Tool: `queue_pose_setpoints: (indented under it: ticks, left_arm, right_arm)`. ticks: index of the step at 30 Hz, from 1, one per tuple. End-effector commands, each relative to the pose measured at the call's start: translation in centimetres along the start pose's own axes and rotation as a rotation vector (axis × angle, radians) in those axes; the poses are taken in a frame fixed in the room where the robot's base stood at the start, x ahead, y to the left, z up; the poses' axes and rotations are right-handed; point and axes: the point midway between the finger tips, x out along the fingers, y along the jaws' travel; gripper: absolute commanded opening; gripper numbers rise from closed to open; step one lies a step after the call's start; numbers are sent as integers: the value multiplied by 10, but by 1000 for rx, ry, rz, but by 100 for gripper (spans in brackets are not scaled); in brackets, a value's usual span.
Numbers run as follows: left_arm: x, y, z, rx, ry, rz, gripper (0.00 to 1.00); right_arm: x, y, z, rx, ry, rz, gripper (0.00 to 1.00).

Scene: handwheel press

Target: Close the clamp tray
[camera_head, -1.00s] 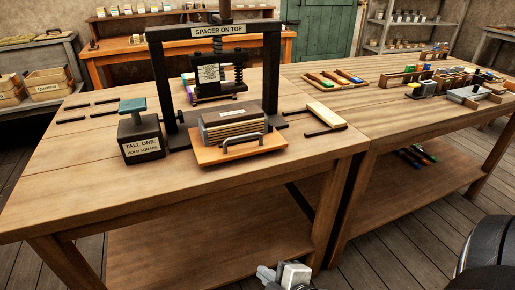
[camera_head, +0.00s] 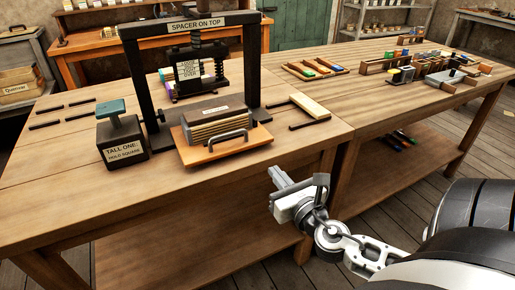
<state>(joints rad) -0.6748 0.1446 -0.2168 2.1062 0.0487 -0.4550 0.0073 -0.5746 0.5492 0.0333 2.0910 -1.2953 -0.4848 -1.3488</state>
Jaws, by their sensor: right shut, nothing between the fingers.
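The clamp tray (camera_head: 205,153) is an orange wooden board with a dark bar handle (camera_head: 228,140) at its front. It sticks out toward me from the black press frame (camera_head: 134,90) and carries a stack of boards (camera_head: 213,125) with a small label. The press plate (camera_head: 190,72) hangs raised behind the stack. My right gripper (camera_head: 272,184) is shut and empty, in front of the table edge, below and to the right of the handle, apart from it. My left gripper is not in view.
A dark block with a teal top (camera_head: 121,140) stands left of the tray. A pale wooden piece with dark bars (camera_head: 309,107) lies to the right. Several colored items fill the right table (camera_head: 380,110). The table front is clear.

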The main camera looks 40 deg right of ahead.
Motion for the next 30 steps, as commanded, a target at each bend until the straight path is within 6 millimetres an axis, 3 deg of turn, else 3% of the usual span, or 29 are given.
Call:
queue_pose_setpoints:
  ticks: [6,13,19,30]
  left_arm:
    - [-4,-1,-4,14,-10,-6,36]
    - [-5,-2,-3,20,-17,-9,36]
    - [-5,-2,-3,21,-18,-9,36]
    - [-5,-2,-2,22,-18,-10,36]
  right_arm:
    - [50,0,3,1,-4,-1,0]
    - [87,0,1,2,0,-1,0]
    - [101,0,0,3,2,0,0]
    - [102,0,-1,3,2,-1,0]
